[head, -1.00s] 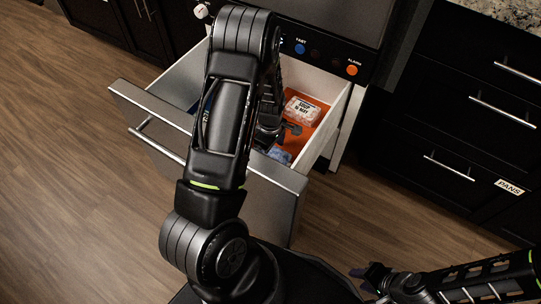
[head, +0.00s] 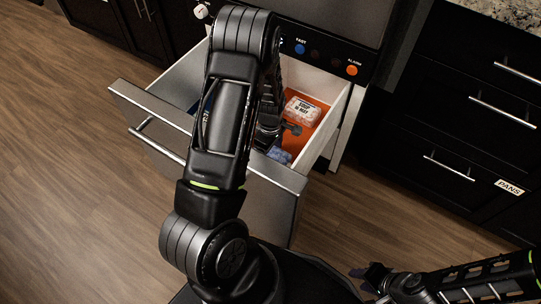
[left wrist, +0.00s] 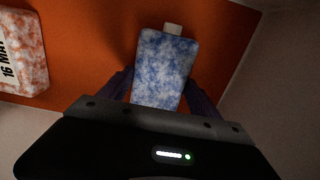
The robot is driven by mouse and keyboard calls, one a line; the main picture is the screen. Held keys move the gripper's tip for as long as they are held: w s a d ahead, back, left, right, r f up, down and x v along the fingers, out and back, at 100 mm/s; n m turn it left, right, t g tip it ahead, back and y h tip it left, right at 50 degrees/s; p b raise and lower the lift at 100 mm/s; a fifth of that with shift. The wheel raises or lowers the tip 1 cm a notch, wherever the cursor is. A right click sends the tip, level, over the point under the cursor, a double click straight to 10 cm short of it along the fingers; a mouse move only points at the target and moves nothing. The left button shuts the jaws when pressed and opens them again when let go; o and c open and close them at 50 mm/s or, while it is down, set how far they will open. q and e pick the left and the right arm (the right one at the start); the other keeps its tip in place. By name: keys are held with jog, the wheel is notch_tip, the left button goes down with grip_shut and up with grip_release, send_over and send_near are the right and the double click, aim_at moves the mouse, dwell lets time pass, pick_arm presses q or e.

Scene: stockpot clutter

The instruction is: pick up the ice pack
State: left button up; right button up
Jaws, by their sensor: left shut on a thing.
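The ice pack, a blue-and-white mottled block with a pale cap, shows in the left wrist view (left wrist: 163,70) over the orange drawer floor. In the head view (head: 279,154) only part of it shows, near the drawer's front wall. My left gripper (left wrist: 158,92) reaches down into the drawer and is shut on the ice pack, with one dark finger on each side. In the head view my left arm hides much of the gripper. I cannot tell whether the pack touches the floor. My right gripper (head: 372,281) is low at the right, outside the drawer; its finger gap is unclear.
The open drawer (head: 292,182) has pale walls and a steel front. A mottled reddish-white pack with a printed label (head: 302,111) lies farther back in it, left of the ice pack in the left wrist view. Dark cabinets (head: 450,130) stand at the right.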

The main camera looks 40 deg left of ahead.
aim_at(270, 154)
pick_arm(q)
jog(key=shift+c, duration=1.4)
jog(key=shift+r, duration=0.1)
notch_tip(270, 154, up, 10)
jog(key=p, duration=0.3)
